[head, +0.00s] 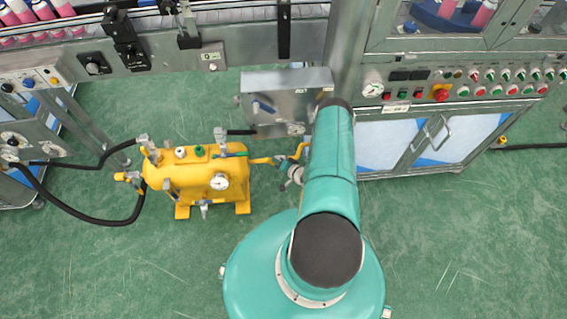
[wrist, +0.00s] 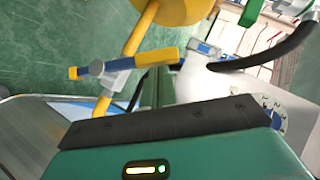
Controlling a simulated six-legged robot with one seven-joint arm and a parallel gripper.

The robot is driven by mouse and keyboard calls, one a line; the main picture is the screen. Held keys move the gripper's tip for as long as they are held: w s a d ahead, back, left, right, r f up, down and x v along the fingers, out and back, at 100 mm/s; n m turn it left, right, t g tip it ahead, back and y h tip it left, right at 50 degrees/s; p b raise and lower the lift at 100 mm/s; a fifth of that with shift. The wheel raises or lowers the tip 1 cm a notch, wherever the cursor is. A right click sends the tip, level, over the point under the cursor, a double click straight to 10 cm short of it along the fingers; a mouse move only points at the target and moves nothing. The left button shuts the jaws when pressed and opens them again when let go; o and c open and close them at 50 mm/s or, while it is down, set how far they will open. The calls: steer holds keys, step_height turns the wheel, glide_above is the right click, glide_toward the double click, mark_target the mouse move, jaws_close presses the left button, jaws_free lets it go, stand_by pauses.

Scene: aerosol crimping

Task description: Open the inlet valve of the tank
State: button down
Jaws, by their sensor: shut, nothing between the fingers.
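The yellow tank (head: 170,178) stands on the green floor left of my arm, with a round gauge (head: 219,182) on its front. A yellow pipe (head: 262,160) runs from its right side toward my arm. In the wrist view, a valve with a yellow handle (wrist: 140,58) sits across a yellow pipe (wrist: 138,35), its grey body (wrist: 115,72) on that pipe. Part of the rounded tank (wrist: 180,8) shows above. My gripper (wrist: 160,85) is shut and empty, its dark fingers close beside the handle. Contact cannot be told. In the head view my arm covers much of this spot.
A grey box (head: 290,85) stands behind the tank. A control panel (head: 470,85) with buttons is at the right. Black hoses (head: 95,220) run left from the tank, and a black hose (wrist: 265,55) shows in the wrist view. The floor in front is clear.

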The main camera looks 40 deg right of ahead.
steer(key=shift+w+a+f+n+g+h, duration=0.15)
steer(key=shift+w+a+n+g+h, duration=0.2)
steer(key=shift+w+a, duration=0.15)
steer(key=shift+w+a+f+n+g+h, duration=0.15)
steer(key=shift+w+a+n+g+h, duration=0.15)
steer(key=shift+a, duration=0.25)
steer(key=w+a+f+n+g+h, duration=0.2)
steer(key=a+f+g+h, duration=0.1)
steer(key=f, duration=0.1)
steer(key=shift+w+a+f, duration=0.25)
steer(key=shift+a+f, duration=0.05)
steer(key=shift+f, duration=0.1)
steer(key=shift+w, duration=0.1)
